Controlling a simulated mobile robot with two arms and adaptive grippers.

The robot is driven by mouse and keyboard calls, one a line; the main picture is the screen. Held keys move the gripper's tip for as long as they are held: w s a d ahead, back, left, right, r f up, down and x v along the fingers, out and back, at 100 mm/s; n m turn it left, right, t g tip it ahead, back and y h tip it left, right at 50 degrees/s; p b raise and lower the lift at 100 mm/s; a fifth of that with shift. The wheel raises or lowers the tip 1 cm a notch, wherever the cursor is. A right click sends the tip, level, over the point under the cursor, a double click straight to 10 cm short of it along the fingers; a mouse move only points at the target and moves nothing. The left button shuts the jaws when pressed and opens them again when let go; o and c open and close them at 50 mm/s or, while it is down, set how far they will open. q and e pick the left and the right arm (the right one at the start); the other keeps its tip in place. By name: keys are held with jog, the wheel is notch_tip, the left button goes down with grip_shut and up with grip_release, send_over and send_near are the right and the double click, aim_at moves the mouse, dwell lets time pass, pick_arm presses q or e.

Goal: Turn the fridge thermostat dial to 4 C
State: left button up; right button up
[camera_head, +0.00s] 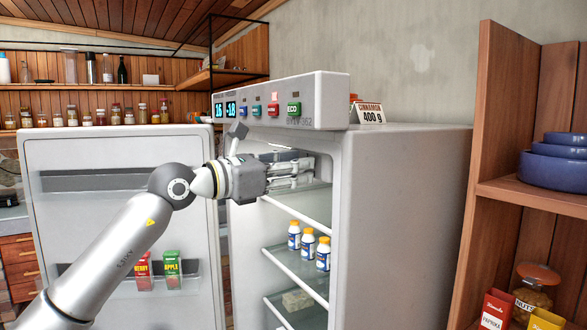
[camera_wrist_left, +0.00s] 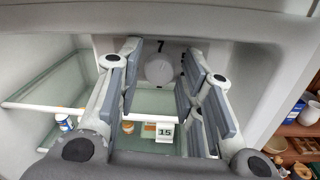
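The thermostat dial (camera_wrist_left: 159,70) is a round white knob on the fridge's inside back wall in the left wrist view. A dark 7 stands just above it; another mark at its right is partly hidden by a finger. The dial's setting cannot be read. The fridge (camera_head: 400,215) stands open in the head view, with a display reading 16 and -18 on its top panel. My left gripper (camera_head: 300,168) reaches into the upper compartment. Its fingers are apart and empty, one on each side of the dial in the wrist view; contact cannot be told. My right gripper is out of view.
The open fridge door (camera_head: 110,215) is at the left, holding two packets. Glass shelves lie below my gripper, with white bottles (camera_head: 308,243) on one. A price-like tag reading 15 (camera_wrist_left: 165,132) stands below the dial. Wooden shelving (camera_head: 500,160) is at the right.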

pick_arm(q)
jog(key=shift+a, duration=0.1)
jog(key=v, duration=1.2)
jog(key=shift+o, duration=1.4)
jog(key=shift+w+r+p, duration=0.2)
jog(key=shift+w+p, duration=0.05)
jog(key=shift+p, duration=0.05)
jog(key=w+d+n+g+p, duration=0.1)
jog(key=w+d+p, duration=0.5)
jog(key=d, duration=0.3)
jog(key=shift+w+d+h, duration=0.2)
jog(key=shift+w+h, duration=0.1)
jog(key=shift+w, duration=0.45)
jog(key=shift+f, duration=0.1)
